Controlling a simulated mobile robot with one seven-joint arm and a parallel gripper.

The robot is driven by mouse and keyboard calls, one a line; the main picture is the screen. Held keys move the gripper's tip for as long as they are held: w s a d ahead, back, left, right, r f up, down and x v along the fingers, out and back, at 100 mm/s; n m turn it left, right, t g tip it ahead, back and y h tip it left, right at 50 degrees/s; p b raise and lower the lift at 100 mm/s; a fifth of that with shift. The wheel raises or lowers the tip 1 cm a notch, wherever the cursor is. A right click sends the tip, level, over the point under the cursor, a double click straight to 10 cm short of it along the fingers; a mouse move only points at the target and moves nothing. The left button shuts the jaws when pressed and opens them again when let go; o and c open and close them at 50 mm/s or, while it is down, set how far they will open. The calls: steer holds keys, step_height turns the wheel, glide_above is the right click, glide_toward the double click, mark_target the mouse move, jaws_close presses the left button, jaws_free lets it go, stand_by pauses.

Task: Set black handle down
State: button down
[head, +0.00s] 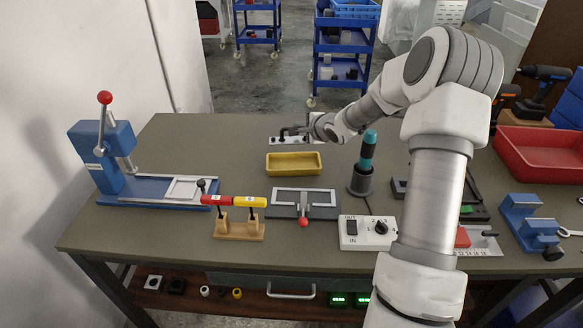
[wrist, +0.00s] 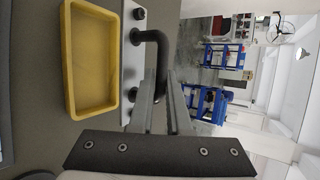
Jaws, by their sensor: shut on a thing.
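The black handle (wrist: 153,37) is a dark curved bar. It shows small in the head view (head: 291,130), at the far side of the table over a light metal plate (head: 287,141). In the wrist view this plate (wrist: 131,62) has dark round knobs at its ends, and the handle's bend rises beside it. My gripper (wrist: 160,82) is shut on the black handle, with the bar between its two grey fingers. In the head view my gripper (head: 307,130) comes to it from the right. I cannot tell whether the plate touches the table.
A yellow tray (head: 293,169) lies just in front of the plate. A teal-topped tool in a dark holder (head: 361,180) stands right of it. A blue press (head: 102,157) is at the left, a red bin (head: 540,170) at the right. The table's back left is clear.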

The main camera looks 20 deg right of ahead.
step_height(320, 180, down, 10)
steer(key=b, duration=0.4)
steer(key=shift+w+r, duration=0.1)
steer(key=c, duration=0.9)
jaws_free()
steer(key=shift+f, duration=0.25)
steer(key=shift+r, duration=0.3)
steer(key=p+v, duration=0.3)
steer(key=v, duration=0.9)
steer(key=shift+f, duration=0.15)
